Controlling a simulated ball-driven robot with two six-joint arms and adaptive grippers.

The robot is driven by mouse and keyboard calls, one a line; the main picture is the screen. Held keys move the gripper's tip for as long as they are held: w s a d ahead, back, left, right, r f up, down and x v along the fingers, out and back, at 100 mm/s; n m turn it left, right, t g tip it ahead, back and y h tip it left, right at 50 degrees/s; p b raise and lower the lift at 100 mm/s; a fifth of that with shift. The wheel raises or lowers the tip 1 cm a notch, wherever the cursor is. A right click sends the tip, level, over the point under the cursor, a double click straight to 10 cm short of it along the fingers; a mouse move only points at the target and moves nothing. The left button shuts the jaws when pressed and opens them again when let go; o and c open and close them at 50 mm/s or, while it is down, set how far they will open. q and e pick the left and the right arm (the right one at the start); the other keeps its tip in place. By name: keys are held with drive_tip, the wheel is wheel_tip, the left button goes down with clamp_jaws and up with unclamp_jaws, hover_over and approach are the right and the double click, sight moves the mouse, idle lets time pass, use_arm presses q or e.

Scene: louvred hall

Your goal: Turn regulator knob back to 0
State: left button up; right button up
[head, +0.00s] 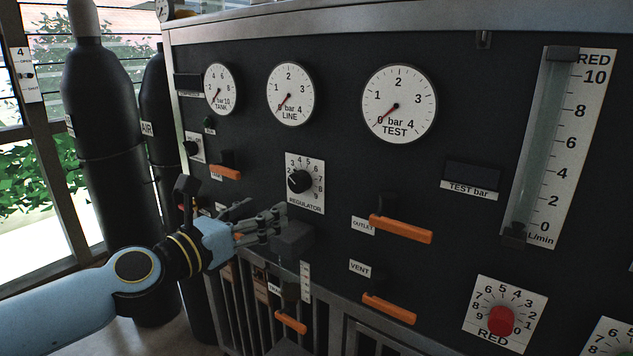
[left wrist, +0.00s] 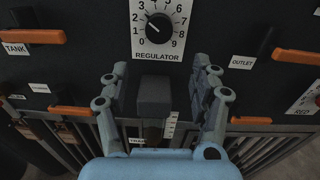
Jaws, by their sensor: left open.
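The black regulator knob (head: 299,181) sits on a white numbered plate (head: 316,199) on the dark panel. It also shows in the left wrist view (left wrist: 158,28), at the top middle. Its white mark seems to point up and left, around 2; the exact number is hard to tell. My left gripper (head: 262,220) is open and empty, below and left of the knob in the head view. In the left wrist view its two fingers (left wrist: 160,68) stand apart below the plate, clear of the knob. My right gripper is not in view.
A dark block (head: 292,240) juts out below the knob, between my fingers in the left wrist view (left wrist: 155,95). Orange levers for outlet (head: 402,228) and vent (head: 390,308) are to the right. The red knob (head: 501,320) is lower right. Gas cylinders (head: 100,150) stand left.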

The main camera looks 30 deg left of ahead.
sight(296, 184)
use_arm(q)
drive_tip(key=shift+m, duration=0.3)
drive_tip(key=shift+w+d+r+p, duration=0.1)
drive_tip(key=shift+w+r+p, duration=0.15)
drive_tip(key=shift+w, duration=1.45)
drive_tip(key=shift+w+d+r+p, duration=0.1)
drive_tip(key=shift+w+r+p, duration=0.2)
drive_tip(key=shift+w, duration=1.4)
drive_tip(key=shift+w+r+p, duration=0.2)
drive_tip(key=shift+w+r, duration=0.05)
drive_tip(key=shift+w, duration=1.45)
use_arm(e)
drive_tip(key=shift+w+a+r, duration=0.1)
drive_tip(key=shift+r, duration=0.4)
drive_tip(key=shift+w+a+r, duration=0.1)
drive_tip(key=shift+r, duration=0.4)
use_arm(q)
drive_tip(key=shift+c, duration=0.3)
clamp_jaws()
